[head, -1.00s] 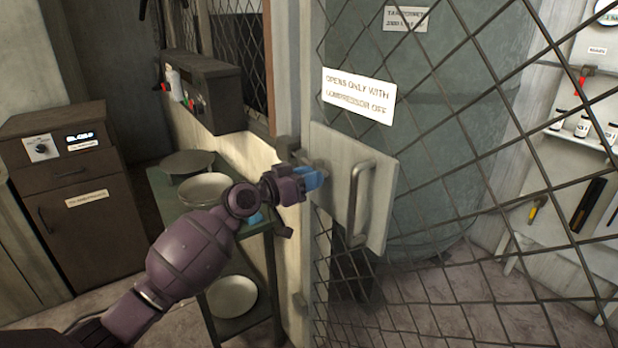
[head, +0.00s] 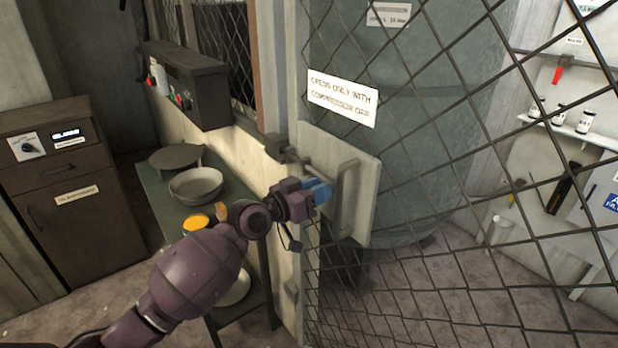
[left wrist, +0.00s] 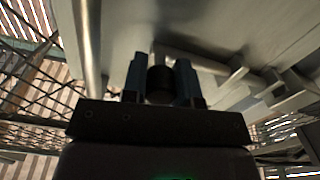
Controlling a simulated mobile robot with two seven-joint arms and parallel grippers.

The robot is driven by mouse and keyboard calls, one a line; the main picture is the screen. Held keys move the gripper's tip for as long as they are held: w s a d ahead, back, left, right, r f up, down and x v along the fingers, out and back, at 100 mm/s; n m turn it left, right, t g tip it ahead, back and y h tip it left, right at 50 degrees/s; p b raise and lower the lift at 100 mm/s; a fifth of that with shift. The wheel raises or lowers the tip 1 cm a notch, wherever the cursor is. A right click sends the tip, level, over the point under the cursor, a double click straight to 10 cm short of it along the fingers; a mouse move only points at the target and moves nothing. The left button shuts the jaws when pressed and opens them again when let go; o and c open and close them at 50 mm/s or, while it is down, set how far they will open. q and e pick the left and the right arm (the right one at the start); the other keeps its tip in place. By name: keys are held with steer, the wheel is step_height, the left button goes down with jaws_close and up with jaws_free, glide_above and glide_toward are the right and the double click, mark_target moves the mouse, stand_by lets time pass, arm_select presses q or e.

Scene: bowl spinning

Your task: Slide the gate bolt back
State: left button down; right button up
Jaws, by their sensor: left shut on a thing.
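The gate's pale metal plate (head: 365,205) carries an upright bar handle (head: 347,200). The grey bolt (head: 322,171) lies across the plate's left part, towards the post bracket (head: 277,146). My left gripper (head: 320,190), with blue fingertips, is in front of the plate, just left of the handle and below the visible part of the bolt. In the left wrist view, its fingers are shut on a dark round bolt knob (left wrist: 160,84). The fingers hide the knob in the head view. Whether the bolt's end is clear of the bracket cannot be told. My right gripper is not in view.
Wire mesh (head: 470,200) fills the gate right of the post. A sign (head: 342,98) hangs above the plate. Left of the post, a green table (head: 160,200) holds a bowl (head: 196,183) and a yellow-topped can (head: 195,224).

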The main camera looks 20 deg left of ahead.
arm_select(q)
steer(key=shift+s+d+f, duration=0.1)
steer(key=shift+d, duration=0.1)
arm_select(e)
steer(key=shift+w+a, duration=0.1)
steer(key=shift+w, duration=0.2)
arm_select(q)
steer(key=c, duration=1.3)
jaws_free()
steer(key=shift+c, duration=0.2)
steer(key=o, duration=0.5)
steer(key=shift+s+d, duration=0.1)
steer(key=shift+s, duration=0.05)
steer(key=shift+c, duration=0.2)
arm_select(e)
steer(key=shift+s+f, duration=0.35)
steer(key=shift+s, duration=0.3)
arm_select(q)
steer(key=b+v, duration=0.1)
steer(key=v, duration=1)
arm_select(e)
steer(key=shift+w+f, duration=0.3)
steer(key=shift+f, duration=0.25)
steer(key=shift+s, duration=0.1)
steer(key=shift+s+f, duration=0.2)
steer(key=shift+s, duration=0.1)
